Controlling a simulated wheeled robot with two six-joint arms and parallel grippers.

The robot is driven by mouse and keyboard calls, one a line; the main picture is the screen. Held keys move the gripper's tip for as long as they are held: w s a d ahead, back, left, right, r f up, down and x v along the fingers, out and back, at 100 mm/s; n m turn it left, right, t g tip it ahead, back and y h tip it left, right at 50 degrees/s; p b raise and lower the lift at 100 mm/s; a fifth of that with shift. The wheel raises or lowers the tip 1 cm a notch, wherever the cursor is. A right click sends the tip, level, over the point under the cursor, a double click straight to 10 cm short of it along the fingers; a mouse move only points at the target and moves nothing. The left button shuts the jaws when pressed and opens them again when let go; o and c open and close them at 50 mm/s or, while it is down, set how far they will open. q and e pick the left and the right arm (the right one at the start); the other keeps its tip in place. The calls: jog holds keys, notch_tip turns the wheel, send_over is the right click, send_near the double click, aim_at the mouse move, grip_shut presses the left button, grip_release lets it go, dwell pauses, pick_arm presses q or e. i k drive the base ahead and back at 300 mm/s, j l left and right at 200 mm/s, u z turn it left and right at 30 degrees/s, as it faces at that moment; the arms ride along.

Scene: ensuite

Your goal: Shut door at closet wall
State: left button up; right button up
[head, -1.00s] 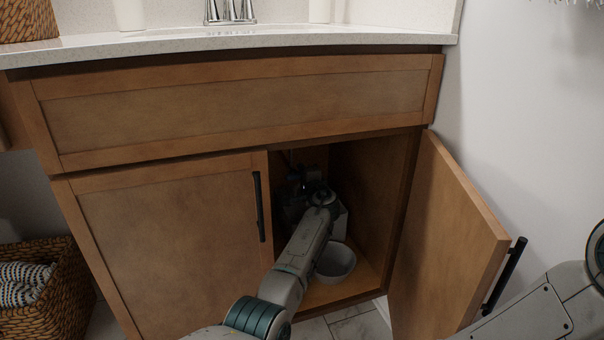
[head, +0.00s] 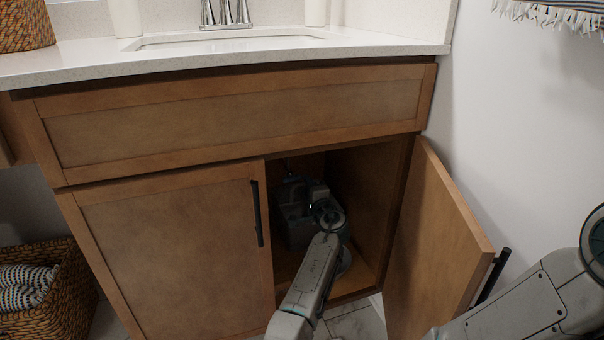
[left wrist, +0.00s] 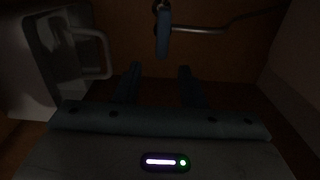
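The right wooden door (head: 436,246) of the sink cabinet stands wide open, swung out toward the wall, with its black bar handle (head: 493,276) on the outer face. The left door (head: 172,250) is closed, with a black handle (head: 256,213). My left arm reaches through the opening into the cabinet. My left gripper (left wrist: 159,76) is inside; in the left wrist view its two fingers are apart with nothing between them. My right arm passes in front of the open door's lower right; its gripper is out of the picture.
A woven basket (head: 48,290) stands at left. A white wall (head: 500,130) is at right.

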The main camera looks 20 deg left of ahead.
aim_at(440, 258)
jog(key=k, duration=1)
